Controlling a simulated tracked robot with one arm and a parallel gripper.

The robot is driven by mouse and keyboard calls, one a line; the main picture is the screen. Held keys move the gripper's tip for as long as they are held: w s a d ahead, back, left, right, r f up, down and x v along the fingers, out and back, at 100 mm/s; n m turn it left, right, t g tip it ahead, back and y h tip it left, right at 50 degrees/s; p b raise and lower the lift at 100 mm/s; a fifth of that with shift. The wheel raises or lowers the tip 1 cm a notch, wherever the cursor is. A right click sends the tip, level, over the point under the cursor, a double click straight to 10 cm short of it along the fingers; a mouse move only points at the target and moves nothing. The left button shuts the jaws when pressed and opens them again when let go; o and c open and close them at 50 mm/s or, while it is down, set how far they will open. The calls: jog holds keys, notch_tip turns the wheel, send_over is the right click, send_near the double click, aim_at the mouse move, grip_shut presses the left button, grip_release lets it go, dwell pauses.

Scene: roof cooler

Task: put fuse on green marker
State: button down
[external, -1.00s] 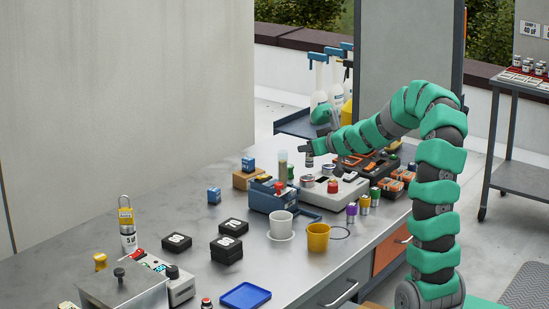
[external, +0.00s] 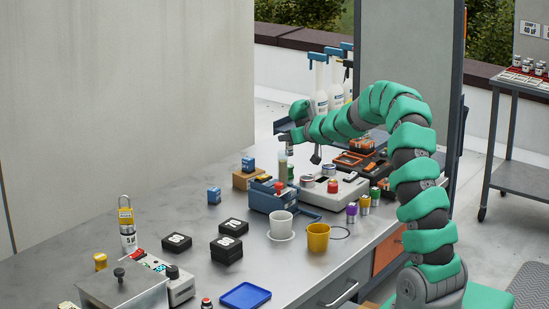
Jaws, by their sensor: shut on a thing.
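My gripper (external: 287,139) is at the end of the green-padded arm, above the far side of the bench. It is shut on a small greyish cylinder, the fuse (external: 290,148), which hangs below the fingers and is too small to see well. The held fuse is above and close to the clear tube in the blue holder; whether they touch cannot be told. A small green-topped cylinder (external: 375,194) stands on the bench to the right, beside yellow-topped and purple-topped ones. I cannot tell which thing is the green marker.
A blue holder (external: 266,199) with a clear tube (external: 282,168) stands below my gripper. A grey instrument box (external: 335,190) is to its right. A white cup (external: 281,222), a yellow cup (external: 318,237) and black blocks (external: 227,250) are nearer.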

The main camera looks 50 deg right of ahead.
aim_at(288, 147)
jog(key=shift+w+d, duration=0.15)
jog(key=shift+w, duration=0.2)
jog(key=shift+f+b, duration=0.95)
jog(key=shift+f, duration=0.9)
jog(key=c, duration=1.2)
grip_release()
jog(key=shift+c, duration=0.2)
jog(key=shift+r, duration=0.1)
jog(key=b+v, duration=0.1)
jog(key=v, duration=1.1)
